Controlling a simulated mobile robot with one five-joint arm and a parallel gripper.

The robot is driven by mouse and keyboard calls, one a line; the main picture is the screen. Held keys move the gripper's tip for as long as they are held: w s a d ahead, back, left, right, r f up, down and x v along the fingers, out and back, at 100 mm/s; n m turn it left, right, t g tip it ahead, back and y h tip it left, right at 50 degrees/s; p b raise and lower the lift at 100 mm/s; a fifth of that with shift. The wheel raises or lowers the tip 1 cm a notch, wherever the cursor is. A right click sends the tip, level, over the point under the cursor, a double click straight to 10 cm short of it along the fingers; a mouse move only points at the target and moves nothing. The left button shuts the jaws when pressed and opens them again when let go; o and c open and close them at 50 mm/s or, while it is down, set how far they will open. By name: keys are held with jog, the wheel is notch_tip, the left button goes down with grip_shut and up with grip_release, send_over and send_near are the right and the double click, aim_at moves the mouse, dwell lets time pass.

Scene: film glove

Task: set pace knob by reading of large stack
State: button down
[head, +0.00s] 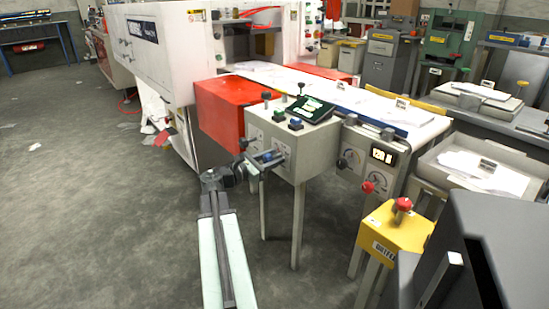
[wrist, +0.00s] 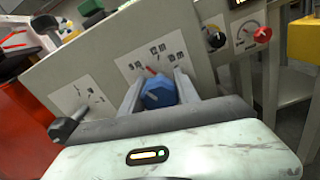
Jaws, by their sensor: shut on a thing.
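A blue knob (wrist: 158,93) sits on the front of a grey control box (head: 292,153), on a white dial plate (wrist: 150,62) with several small printed marks. A red pointer mark shows just above the knob, up and slightly left, near the middle mark; the print is too small to read surely. My gripper (wrist: 160,80) has one finger on each side of the knob and is shut on it. In the head view my gripper (head: 268,157) is at the box front. Paper stacks lie in a tray (head: 434,176) at right and on a scale-like table (head: 462,98) behind.
A lit display (head: 383,155), seemingly starting with 12, is on the right panel above a red knob (head: 368,187). A yellow box (head: 390,233) stands front right.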

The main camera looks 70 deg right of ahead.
aim_at(266, 162)
jog(key=m, duration=0.4)
jog(key=shift+s+a+m, duration=0.15)
jog(key=shift+m, duration=0.15)
jog(key=m, duration=0.4)
jog(key=shift+m, duration=0.3)
jog(key=shift+s, duration=0.1)
jog(key=c, duration=0.9)
grip_release()
jog(key=shift+w+a, duration=0.2)
jog(key=shift+w, duration=0.1)
jog(key=v, duration=0.7)
jog(key=shift+a, duration=0.1)
